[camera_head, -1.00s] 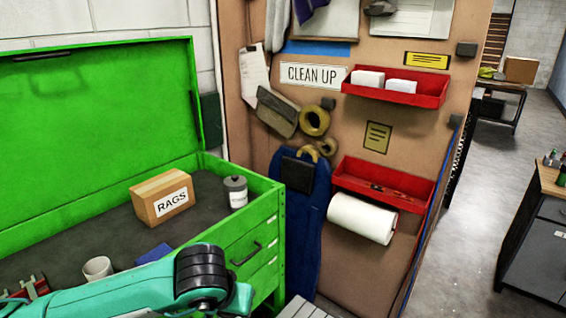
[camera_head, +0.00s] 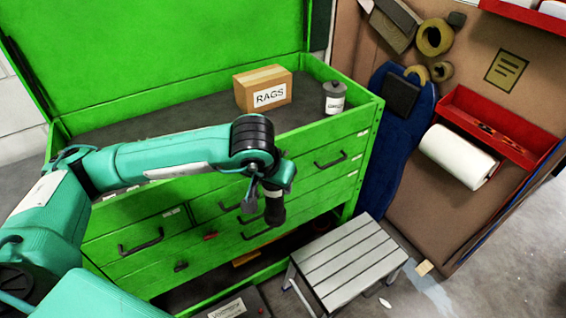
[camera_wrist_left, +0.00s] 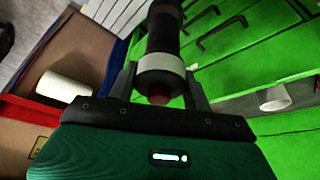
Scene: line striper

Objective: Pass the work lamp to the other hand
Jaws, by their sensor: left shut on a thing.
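The work lamp (camera_head: 274,207) is a dark cylinder with a pale band, hanging roughly upright in front of the green chest's drawers. In the left wrist view the lamp (camera_wrist_left: 162,35) stands between the fingers, with a light grey ring around it and a reddish end near the palm. My left gripper (camera_head: 262,193) is shut on it; it also shows in the left wrist view (camera_wrist_left: 160,82). The forearm hides part of the gripper in the head view. My right gripper is in neither current view.
The open green tool chest (camera_head: 330,140) holds a rags box (camera_head: 263,90) and a grey canister (camera_head: 334,98). A slatted step stool (camera_head: 345,262) stands on the floor right of the lamp.

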